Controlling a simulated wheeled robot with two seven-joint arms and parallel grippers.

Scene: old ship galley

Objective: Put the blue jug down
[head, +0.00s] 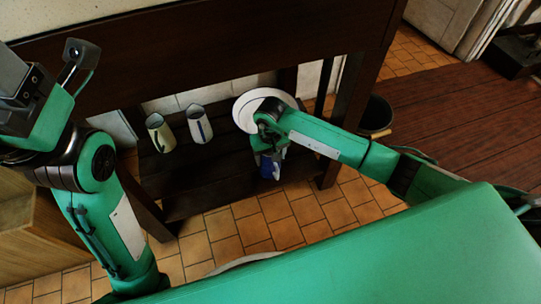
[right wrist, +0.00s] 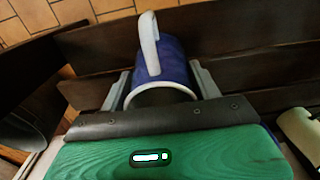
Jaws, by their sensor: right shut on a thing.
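The blue jug (head: 270,168) has a white handle and shows just below my right gripper (head: 266,148) in the head view, partly hidden by it. In the right wrist view the blue jug (right wrist: 172,58) sits between the two grey fingers of my right gripper (right wrist: 160,88), which is shut on it. The jug is at the front right part of the dark slatted low shelf (head: 185,200). I cannot tell whether its base touches the slats.
A cream jug (head: 160,133) and a white jug with a dark handle (head: 199,124) stand on the shelf to the left. A white round plate (head: 246,104) is behind my right wrist. A dark bucket (head: 376,115) stands right of the table leg (head: 345,115). Bare slats lie left of the blue jug.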

